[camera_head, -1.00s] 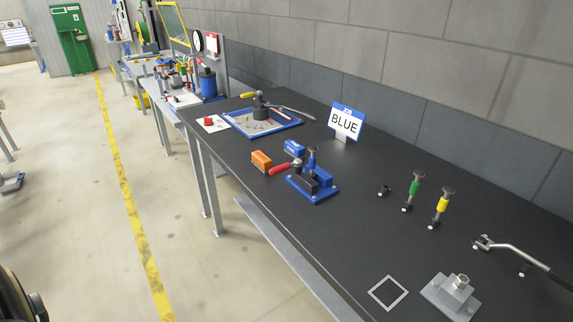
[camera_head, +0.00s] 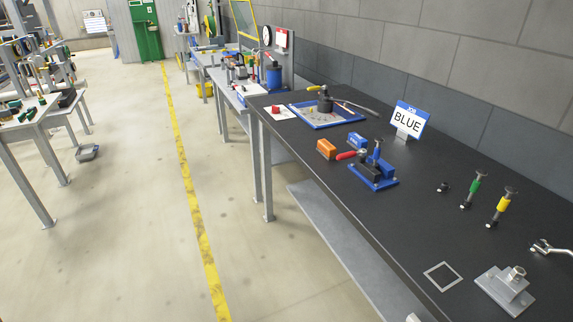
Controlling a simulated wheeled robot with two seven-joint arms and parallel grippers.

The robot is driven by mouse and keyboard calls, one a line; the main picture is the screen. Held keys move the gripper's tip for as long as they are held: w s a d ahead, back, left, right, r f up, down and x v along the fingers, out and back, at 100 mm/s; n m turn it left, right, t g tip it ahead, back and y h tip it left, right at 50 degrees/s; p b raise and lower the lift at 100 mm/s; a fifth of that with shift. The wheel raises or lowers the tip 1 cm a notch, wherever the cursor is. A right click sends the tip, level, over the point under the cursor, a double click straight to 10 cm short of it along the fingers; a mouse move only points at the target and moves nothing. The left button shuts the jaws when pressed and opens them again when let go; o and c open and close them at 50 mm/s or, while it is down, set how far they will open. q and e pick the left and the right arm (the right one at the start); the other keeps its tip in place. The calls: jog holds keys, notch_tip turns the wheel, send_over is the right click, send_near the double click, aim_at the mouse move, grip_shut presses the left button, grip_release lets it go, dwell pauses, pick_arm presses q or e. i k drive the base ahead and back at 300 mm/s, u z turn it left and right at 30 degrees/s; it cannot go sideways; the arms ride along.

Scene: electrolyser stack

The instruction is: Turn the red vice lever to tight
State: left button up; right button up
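The red vice lever (camera_head: 346,155) sticks out to the left of a small blue vice (camera_head: 374,176) on the dark bench top. The lever lies roughly level, its red grip pointing left. The vice has a blue base, a dark block and an upright blue post. From here I cannot tell how tight it is. Neither of my grippers shows in the head view.
An orange block (camera_head: 326,149) and a blue block (camera_head: 357,140) lie beside the vice. Behind are a BLUE sign (camera_head: 407,120) and a blue tray (camera_head: 322,114). Green (camera_head: 470,192) and yellow (camera_head: 499,206) handled tools stand right. The floor (camera_head: 130,220) left of the bench (camera_head: 440,235) is clear.

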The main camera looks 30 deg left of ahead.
aim_at(363, 152)
jog(key=u, duration=0.75)
jog(key=k, duration=1)
jog(key=u, duration=0.95)
jog(key=i, duration=1.7)
jog(key=z, duration=1.25)
jog(key=i, duration=1.15)
jog(key=z, duration=1.15)
